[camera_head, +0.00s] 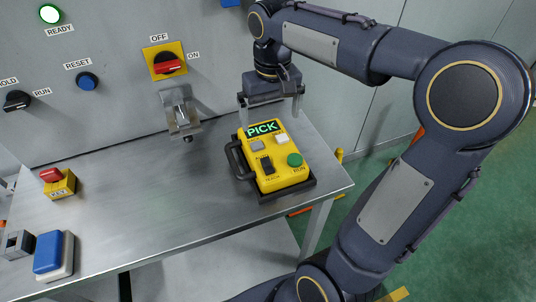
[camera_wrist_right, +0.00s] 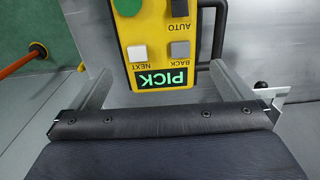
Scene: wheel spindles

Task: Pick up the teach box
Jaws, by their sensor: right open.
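The yellow teach box (camera_head: 287,170) lies on the metal table near its right end, with a green PICK display, several buttons and a black handle on its left side. In the right wrist view the teach box (camera_wrist_right: 160,50) lies ahead of the fingers, its display end nearest. My right gripper (camera_head: 270,118) is open at the box's far end, behind the display. In the right wrist view its two fingers (camera_wrist_right: 158,97) stand wide apart with nothing between them clearly held. I cannot tell their exact height over the table. My left gripper is not in view.
The metal table (camera_head: 130,200) has clear room in its middle. A metal bracket (camera_head: 182,115) projects from the wall panel behind. A red-yellow switch (camera_head: 166,62) is on the panel.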

